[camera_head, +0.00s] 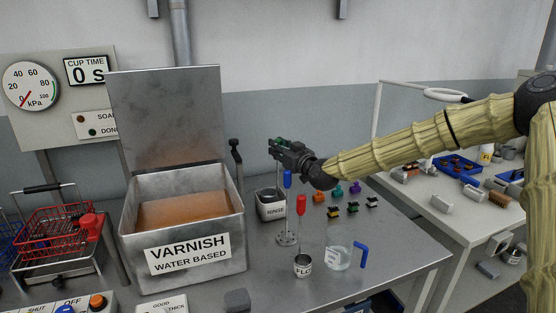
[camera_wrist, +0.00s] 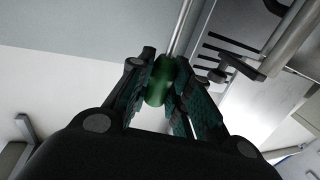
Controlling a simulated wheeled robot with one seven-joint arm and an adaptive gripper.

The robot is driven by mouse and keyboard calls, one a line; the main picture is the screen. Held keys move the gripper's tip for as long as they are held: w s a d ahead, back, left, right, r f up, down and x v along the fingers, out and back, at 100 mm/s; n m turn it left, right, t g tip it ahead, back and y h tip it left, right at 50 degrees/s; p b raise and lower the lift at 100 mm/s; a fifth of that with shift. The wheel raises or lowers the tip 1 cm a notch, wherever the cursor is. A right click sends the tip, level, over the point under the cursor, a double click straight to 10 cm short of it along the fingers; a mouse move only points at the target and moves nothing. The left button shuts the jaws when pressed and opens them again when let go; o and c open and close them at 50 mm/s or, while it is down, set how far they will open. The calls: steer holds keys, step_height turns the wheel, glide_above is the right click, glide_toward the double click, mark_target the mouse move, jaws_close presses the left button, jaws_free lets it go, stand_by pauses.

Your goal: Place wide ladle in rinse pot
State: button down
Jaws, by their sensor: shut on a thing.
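My gripper (camera_head: 277,145) is shut on a green handle, which also shows between the fingers in the wrist view (camera_wrist: 160,83). A thin metal shaft (camera_wrist: 180,32) runs from this handle, the held ladle. Its bowl is not clearly visible, so I cannot tell its width. The rinse pot (camera_head: 271,211), a small grey container with a RINSE label, stands on the bench just below my gripper. I cannot tell whether the ladle's lower end is inside the pot or above it.
An open varnish tank (camera_head: 190,270) stands left of the pot. A blue-handled tool (camera_head: 287,179) and a red-handled tool (camera_head: 300,205) stand upright close in front. A flow cup (camera_head: 303,268) and a clear beaker (camera_head: 339,258) are nearer. Small coloured connectors (camera_head: 336,211) lie right.

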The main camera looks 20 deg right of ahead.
step_height(320, 180, down, 4)
steer(key=shift+r, duration=0.1)
stand_by(0.4)
steer(key=c, duration=1.3)
jaws_free()
steer(key=v, duration=1.2)
steer(key=shift+b, duration=0.35)
